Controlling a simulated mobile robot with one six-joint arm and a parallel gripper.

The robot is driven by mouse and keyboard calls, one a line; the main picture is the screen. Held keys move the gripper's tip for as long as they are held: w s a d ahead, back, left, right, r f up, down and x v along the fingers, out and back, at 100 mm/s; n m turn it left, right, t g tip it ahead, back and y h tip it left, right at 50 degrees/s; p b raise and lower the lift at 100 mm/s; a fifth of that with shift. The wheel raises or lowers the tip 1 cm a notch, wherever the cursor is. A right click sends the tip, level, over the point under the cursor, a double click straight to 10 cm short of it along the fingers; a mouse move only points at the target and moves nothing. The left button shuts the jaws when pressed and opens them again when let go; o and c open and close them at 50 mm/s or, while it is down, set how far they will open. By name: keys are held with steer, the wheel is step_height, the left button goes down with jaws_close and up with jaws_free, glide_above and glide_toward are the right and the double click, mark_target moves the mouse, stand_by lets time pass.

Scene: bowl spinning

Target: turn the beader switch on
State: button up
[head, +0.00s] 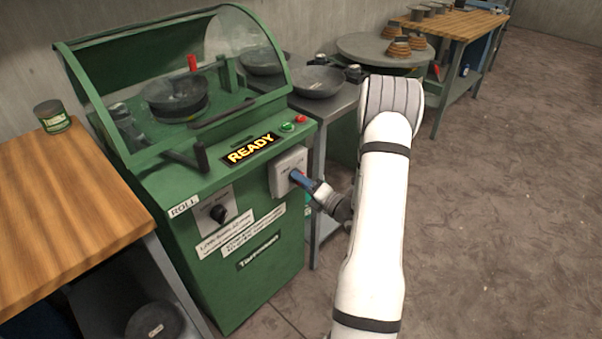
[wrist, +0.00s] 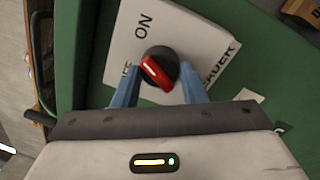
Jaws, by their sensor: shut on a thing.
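The beader switch is a red knob (wrist: 158,72) on a round black base, on a white plate (wrist: 112,55) lettered "ON" and partly "BEADER". Another label beside "ON" is mostly hidden by a finger. The knob's white mark runs slantwise across it; I cannot tell surely which label it points to. In the head view the switch box (head: 284,160) is on the green machine's front, right of the lit "READY" sign. My gripper (wrist: 160,88) has its blue fingers on both sides of the knob, shut on it; in the head view its tip (head: 296,177) hides the knob.
The green machine (head: 225,295) has a clear hood (head: 235,40) above a dark bowl (head: 175,97). A black "ROLL" knob (head: 218,213) is lower left on its front. A wooden table (head: 60,205) stands at the left. The floor at the right is clear.

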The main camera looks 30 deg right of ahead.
steer(key=shift+s+a+m+p, duration=0.1)
steer(key=shift+a+m+p, duration=0.05)
steer(key=shift+m+p, duration=1.4)
steer(key=shift+o, duration=0.2)
steer(key=shift+m, duration=0.35)
steer(key=o, duration=1)
steer(key=shift+c, duration=0.2)
steer(key=v, duration=0.7)
steer(key=shift+s, duration=0.4)
